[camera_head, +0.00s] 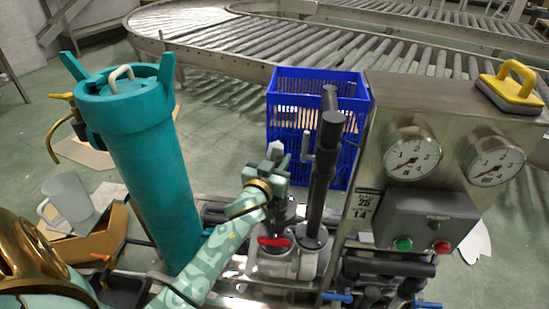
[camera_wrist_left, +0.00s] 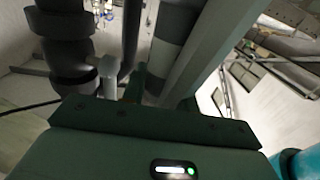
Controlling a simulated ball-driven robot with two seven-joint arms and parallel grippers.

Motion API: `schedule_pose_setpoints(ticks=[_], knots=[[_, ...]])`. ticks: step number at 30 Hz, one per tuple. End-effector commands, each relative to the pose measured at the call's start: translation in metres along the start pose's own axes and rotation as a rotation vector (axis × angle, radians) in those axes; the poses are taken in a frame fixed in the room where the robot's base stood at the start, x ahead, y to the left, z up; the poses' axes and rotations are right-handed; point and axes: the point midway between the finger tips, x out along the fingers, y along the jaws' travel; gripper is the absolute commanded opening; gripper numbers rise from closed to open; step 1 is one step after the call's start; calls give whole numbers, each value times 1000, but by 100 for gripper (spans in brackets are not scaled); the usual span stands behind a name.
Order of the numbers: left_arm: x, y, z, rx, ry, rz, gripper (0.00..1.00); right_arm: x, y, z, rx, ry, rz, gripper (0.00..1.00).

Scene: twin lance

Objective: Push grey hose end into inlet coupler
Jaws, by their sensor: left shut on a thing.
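My left gripper (camera_head: 274,160) is in the middle of the head view, just left of a dark upright pipe (camera_head: 323,165). It is shut on a grey piece with a lighter band, which I take to be the grey hose end (camera_wrist_left: 172,45). In the head view only a pale grey tip (camera_head: 275,147) shows above the jaws. The dark pipe with thick collars also shows in the left wrist view (camera_wrist_left: 66,45), left of the held piece and apart from it. I cannot tell which fitting is the inlet coupler. My right gripper is out of view.
A pump with a red handle (camera_head: 274,241) sits below my gripper. A teal filter vessel (camera_head: 146,170) stands left. A steel panel with gauges (camera_head: 412,151) stands right. A blue crate (camera_head: 283,98) and roller conveyor (camera_head: 205,40) are behind. A white jug (camera_head: 70,197) is at left.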

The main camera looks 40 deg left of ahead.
Motion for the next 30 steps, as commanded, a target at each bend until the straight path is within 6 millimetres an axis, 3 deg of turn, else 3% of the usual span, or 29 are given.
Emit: schedule_pose_setpoints(ticks=[20,30], knots=[[1,1,-1,0,2,1,0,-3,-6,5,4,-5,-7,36],[1,1,-1,0,2,1,0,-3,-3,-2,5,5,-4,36]])
